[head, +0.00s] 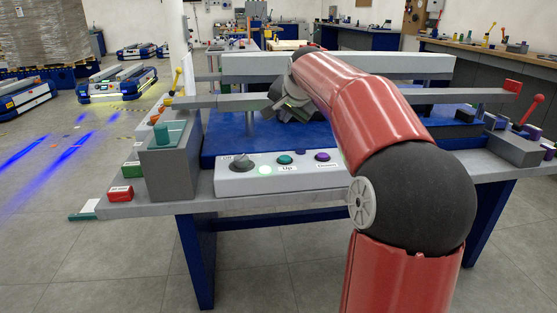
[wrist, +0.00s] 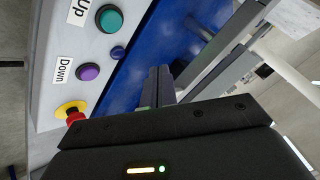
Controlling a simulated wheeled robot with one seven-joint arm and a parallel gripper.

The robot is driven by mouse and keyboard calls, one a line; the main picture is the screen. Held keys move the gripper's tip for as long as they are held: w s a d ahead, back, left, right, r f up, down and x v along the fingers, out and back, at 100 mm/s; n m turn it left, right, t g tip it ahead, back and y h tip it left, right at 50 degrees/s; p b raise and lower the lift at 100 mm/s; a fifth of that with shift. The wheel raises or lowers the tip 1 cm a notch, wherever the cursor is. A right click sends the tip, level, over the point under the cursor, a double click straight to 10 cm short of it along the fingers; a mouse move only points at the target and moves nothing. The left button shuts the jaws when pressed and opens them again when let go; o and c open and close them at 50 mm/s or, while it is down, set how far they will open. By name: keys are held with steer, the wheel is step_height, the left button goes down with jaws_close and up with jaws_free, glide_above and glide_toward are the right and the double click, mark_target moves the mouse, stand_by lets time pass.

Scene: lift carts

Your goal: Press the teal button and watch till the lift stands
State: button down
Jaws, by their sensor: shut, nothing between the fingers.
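The teal button (head: 285,159), labelled "Up", is on the light grey control panel (head: 225,184) at the front of the bench. The teal button also shows in the wrist view (wrist: 109,19), at the upper left. A purple button (wrist: 88,72), labelled "Down", is beside it. My gripper (wrist: 159,70) is shut and empty, over the blue lift base (wrist: 150,40), to the right of the buttons and apart from them. In the head view my gripper (head: 287,104) is partly hidden by my arm. The lift has a grey top beam (head: 240,68) above the blue base.
A red-and-yellow stop button (wrist: 71,112) and a small dark blue button (wrist: 118,52) are near the purple one. A grey box with a teal peg (head: 170,175) stands left.

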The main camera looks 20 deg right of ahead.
mark_target(286, 160)
steer(key=shift+f+b, duration=2.2)
steer(key=shift+f, duration=2.25)
steer(key=shift+f+b, duration=0.3)
steer(key=shift+f, duration=0.1)
